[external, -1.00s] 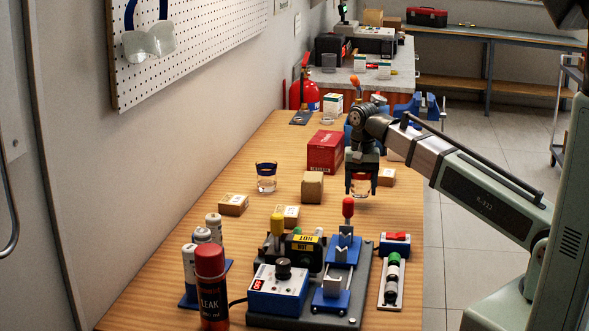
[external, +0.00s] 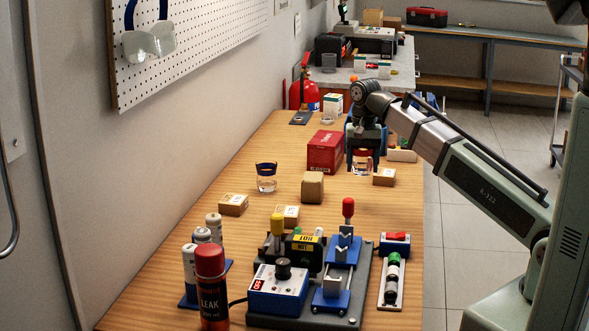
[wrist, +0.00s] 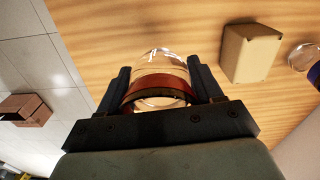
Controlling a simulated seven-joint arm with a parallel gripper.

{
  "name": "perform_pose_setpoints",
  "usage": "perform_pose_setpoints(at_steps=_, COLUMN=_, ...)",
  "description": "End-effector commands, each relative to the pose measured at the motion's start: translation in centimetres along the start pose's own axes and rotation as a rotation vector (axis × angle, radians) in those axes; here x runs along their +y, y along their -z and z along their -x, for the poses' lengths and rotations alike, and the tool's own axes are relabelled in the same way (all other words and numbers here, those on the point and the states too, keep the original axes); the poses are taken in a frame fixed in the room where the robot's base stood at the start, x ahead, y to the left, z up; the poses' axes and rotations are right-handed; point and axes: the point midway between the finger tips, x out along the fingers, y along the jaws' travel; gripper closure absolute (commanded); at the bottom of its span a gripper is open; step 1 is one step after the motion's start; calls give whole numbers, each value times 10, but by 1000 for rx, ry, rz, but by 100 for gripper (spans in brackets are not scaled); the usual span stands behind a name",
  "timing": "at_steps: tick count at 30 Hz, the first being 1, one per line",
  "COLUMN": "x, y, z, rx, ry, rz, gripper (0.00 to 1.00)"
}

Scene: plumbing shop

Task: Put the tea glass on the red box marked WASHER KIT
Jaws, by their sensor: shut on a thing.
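My gripper (external: 363,150) is shut on a clear glass with a red band (external: 362,165). In the wrist view the glass (wrist: 160,72) sits between both fingers, its red band near the palm. The red box (external: 325,152) stands on the wooden table just left of the held glass. Its lettering is too small to read. The glass appears beside the box, not over it; its exact height above the table is hard to tell. A second clear glass with a dark blue band (external: 266,177) stands on the table further left.
A brown block (external: 312,187) stands in front of the red box; it also shows in the wrist view (wrist: 250,54). Small cartons (external: 384,177) lie nearby. A white-and-blue carton (external: 333,104) stands behind. A fixture with a red-knobbed lever (external: 347,209) occupies the front.

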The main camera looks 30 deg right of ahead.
Motion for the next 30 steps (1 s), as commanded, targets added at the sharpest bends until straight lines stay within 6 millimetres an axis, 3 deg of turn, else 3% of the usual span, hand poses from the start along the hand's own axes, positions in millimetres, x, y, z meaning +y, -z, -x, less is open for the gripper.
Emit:
perform_pose_setpoints(at_steps=7, x=14, y=21, z=6, rx=0, ry=0, rz=-40, gripper=72)
perform_pose_setpoints(at_steps=14, x=6, y=72, z=21, rx=0, ry=0, rz=-85, gripper=72)
perform_pose_setpoints(at_steps=30, x=-65, y=238, z=81, rx=0, ry=0, rz=-148, gripper=72)
